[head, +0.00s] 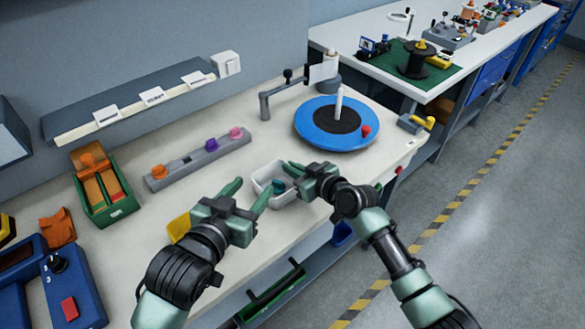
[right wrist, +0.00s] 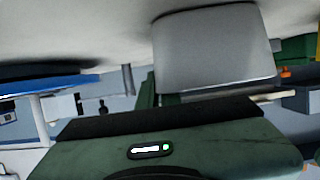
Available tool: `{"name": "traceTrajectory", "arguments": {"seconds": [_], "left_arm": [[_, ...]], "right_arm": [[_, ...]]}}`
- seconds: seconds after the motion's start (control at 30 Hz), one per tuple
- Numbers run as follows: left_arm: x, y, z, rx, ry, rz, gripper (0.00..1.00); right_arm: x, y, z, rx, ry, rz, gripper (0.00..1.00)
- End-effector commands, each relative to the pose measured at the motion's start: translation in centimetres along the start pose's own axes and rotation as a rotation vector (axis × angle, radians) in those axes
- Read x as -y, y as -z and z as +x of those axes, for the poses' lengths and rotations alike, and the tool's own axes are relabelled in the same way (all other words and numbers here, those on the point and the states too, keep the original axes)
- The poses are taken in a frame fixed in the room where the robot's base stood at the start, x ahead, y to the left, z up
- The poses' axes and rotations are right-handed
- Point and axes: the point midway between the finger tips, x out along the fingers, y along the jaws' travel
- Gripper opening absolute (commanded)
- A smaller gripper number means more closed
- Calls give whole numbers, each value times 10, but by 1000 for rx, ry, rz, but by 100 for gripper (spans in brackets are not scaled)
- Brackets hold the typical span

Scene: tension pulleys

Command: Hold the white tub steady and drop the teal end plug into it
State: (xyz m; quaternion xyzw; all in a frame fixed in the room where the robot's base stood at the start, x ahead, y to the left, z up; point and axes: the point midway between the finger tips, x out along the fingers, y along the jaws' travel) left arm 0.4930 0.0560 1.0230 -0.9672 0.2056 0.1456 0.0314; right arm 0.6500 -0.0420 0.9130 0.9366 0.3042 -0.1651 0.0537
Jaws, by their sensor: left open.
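The white tub (head: 258,172) stands on the bench near its front edge, between my two grippers. In the right wrist view it is the large pale box (right wrist: 215,50), seen upside down. The teal end plug (head: 279,186) shows at the tub's right side, close to my right fingers. Whether it is held or lies in the tub is unclear. My left gripper (head: 248,192) is open at the tub's left, with one finger close to the tub wall. My right gripper (head: 293,180) reaches over the tub's right side. Its finger (right wrist: 147,95) is partly hidden by the tub.
A blue turntable (head: 310,133) with a white post stands behind the tub. A grey rack (head: 182,170) holds orange, purple and pink plugs. A green bin (head: 105,190) and a yellow piece (head: 179,226) are to the left. A blue device (head: 75,290) fills the lower left.

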Motion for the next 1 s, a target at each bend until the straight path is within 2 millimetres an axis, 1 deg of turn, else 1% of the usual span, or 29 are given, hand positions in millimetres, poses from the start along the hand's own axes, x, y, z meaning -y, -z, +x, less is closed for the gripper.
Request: {"name": "traceTrajectory", "arguments": {"seconds": [0.03, 0.13, 0.2, 0.23, 0.53, 0.67, 0.77, 1.0], "left_arm": [[0, 0, 0, 0, 0, 0, 53], [0, 0, 0, 0, 0, 0, 53], [0, 0, 0, 0, 0, 0, 53], [0, 0, 0, 0, 0, 0, 53], [0, 0, 1, 0, 0, 0, 53], [0, 0, 1, 0, 0, 0, 53], [0, 0, 1, 0, 0, 0, 53], [0, 0, 1, 0, 0, 0, 53]], "right_arm": [[0, -3, 0, 7, 1, -2, 0], [0, -3, 0, 7, 1, -2, 0], [0, -3, 0, 6, 1, -2, 21], [0, -3, 0, 6, 1, -2, 30], [0, -1, 0, 2, 0, -1, 30], [-1, -1, -7, 1, -1, -1, 30], [-1, -2, -20, 2, -1, -2, 30], [-1, -3, -72, 4, -1, -3, 30]]}}
